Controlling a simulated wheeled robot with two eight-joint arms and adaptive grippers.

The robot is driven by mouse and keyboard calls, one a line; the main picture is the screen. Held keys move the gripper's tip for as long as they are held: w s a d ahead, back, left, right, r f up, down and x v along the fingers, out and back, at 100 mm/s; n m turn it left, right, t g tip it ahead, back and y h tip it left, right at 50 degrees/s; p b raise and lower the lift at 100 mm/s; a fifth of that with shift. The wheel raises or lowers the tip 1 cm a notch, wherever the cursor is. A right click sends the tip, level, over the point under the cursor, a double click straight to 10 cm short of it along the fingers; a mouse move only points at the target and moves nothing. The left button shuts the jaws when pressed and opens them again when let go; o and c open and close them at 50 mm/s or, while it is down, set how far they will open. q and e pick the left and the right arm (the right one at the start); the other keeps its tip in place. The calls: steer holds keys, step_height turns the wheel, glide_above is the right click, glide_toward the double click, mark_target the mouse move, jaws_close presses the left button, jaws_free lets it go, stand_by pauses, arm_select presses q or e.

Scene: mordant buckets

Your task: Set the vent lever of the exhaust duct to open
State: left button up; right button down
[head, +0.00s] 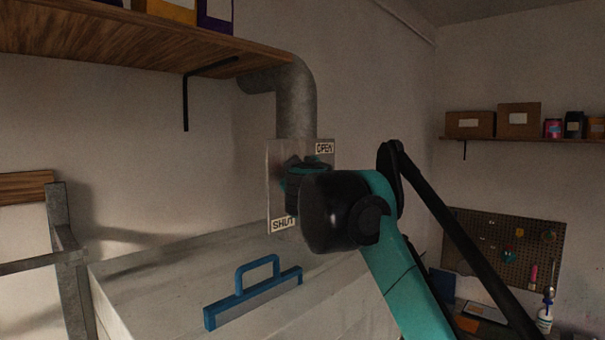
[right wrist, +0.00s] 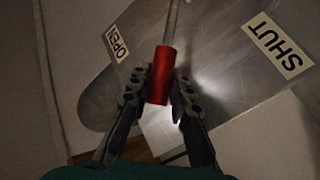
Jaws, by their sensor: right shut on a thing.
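The exhaust duct (head: 297,105) runs down the wall to a grey metal plate (head: 274,165). The plate has an OPEN label (head: 325,147) at its top right and a SHUT label (head: 283,224) at its lower left. The vent lever has a red grip (right wrist: 160,75) on a thin rod. In the right wrist view the grip lies between the two labels, closer to OPEN. My right gripper (right wrist: 162,92) is shut on the red grip, one finger on each side. In the head view my right arm hides the lever. My left gripper is not in view.
A wooden shelf (head: 110,42) juts out at upper left. A pegboard (head: 500,245) and another shelf (head: 520,140) are on the right.

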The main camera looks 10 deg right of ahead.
steer(key=shift+w+d+r+m+g, duration=0.3)
steer(key=shift+d+r+m+g, duration=0.1)
steer(key=c, duration=1.6)
jaws_free()
steer(key=shift+o, duration=1.2)
steer(key=shift+w, duration=0.1)
steer(key=shift+w+d+f, duration=0.1)
steer(key=shift+w, duration=0.15)
steer(key=v, duration=1.2)
steer(key=shift+d, duration=0.15)
